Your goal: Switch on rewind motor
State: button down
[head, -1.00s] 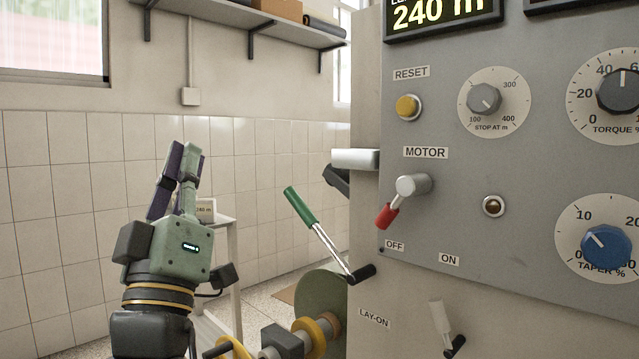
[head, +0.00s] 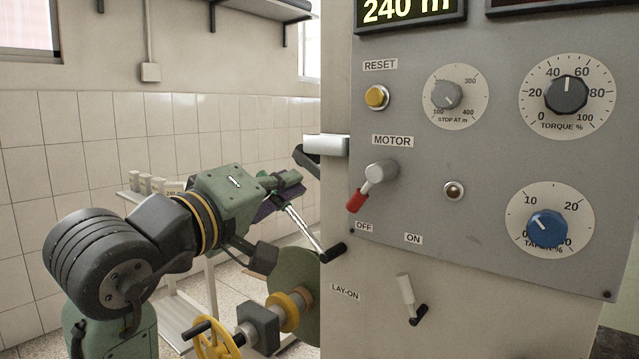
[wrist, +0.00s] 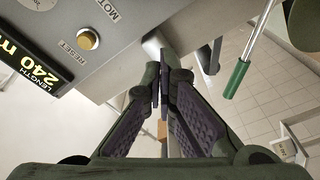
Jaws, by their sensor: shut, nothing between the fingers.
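The motor switch (head: 372,182) is a grey knob with a short red-tipped lever on the grey panel (head: 480,150). Its lever tilts down and left, towards the OFF label (head: 364,226). The ON label (head: 413,238) is to the right of that. My gripper (head: 292,187) is left of the panel's edge in the head view, its fingers pointing right. In the wrist view my gripper (wrist: 160,88) has its fingers closed together with nothing between them. The motor switch is out of the wrist view; only part of the MOTOR label (wrist: 108,9) shows at the top.
A green-handled lever (wrist: 237,80) is right of the fingers in the wrist view. A white cylinder (head: 327,145) sticks out from the panel's left edge. The yellow reset button (head: 376,97) is above the switch. A yellow handwheel (head: 215,340) is low in front.

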aim_at(369, 190)
jog(key=p+x, duration=0.3)
jog(key=x, duration=0.7)
jog(key=s+d+f, duration=0.2)
jog(key=s, duration=0.1)
jog(key=shift+f, duration=0.25)
jog(key=shift+w+d+n, duration=0.1)
jog(key=shift+w+n, duration=0.05)
jog(key=shift+n, duration=0.15)
